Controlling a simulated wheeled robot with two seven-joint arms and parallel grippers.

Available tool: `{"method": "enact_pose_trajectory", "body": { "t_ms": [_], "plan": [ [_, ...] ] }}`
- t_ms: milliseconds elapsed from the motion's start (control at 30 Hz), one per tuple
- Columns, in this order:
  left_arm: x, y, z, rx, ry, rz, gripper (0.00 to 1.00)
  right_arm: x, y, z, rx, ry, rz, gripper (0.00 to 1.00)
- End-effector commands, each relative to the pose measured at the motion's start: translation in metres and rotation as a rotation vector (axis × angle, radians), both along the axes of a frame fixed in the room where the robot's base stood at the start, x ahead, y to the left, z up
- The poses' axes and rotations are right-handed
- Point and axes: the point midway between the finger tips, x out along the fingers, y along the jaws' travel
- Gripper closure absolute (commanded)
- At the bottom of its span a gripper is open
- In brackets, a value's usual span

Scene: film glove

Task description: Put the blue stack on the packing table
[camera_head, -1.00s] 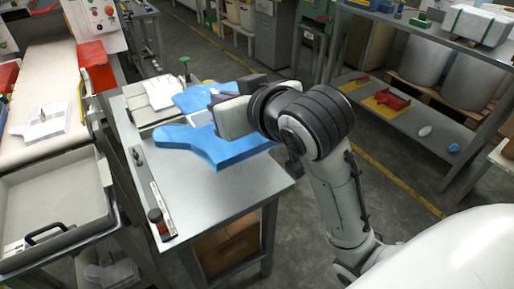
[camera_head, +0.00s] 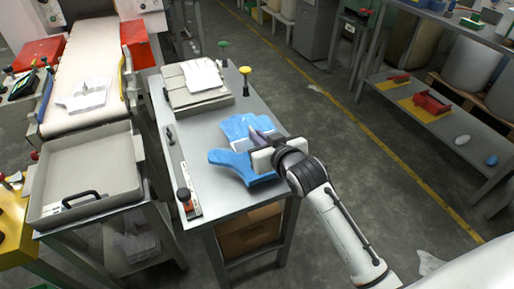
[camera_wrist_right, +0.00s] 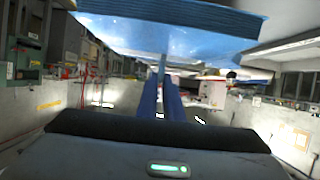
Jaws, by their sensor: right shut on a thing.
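The blue stack (camera_head: 228,160) is a thick, glove-shaped pile with a pale band across its middle. My right gripper (camera_head: 260,141) is shut on its right edge. The stack is over the grey metal packing table (camera_head: 205,200); I cannot tell whether it touches the top. In the right wrist view, the stack's layered blue edge (camera_wrist_right: 180,14) spans the top, with the fingers of my right gripper (camera_wrist_right: 163,85) reaching to it. My left gripper is not in view.
A grey press-like fixture (camera_head: 195,92) stands at the table's back, near green and yellow knobs. A ruler-like strip with a black and red knob (camera_head: 184,196) runs along the left edge. A conveyor (camera_head: 92,65) and grey tray (camera_head: 85,178) stand left. The table's front is clear.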

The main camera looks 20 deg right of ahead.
Motion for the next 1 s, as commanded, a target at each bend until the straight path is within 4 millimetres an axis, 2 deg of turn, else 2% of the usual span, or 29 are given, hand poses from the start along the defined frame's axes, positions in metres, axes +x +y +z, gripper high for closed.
{"method": "enact_pose_trajectory", "body": {
  "t_ms": [233, 700, 733, 800, 1000],
  "plan": [
    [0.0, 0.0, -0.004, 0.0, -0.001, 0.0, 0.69, -0.001, 0.0, -0.034, 0.001, 0.002, 0.001, 1.0],
    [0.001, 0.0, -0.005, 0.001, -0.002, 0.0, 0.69, 0.0, 0.0, -0.041, 0.0, 0.0, 0.001, 1.0],
    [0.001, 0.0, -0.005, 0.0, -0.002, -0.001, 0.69, 0.0, 0.0, -0.041, 0.0, 0.0, 0.001, 0.89],
    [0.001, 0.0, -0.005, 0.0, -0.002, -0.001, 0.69, 0.0, 0.0, -0.041, 0.0, 0.001, 0.001, 0.77],
    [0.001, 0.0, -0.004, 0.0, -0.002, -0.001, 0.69, -0.001, 0.0, -0.041, 0.0, 0.001, 0.001, 0.75]
  ]
}}
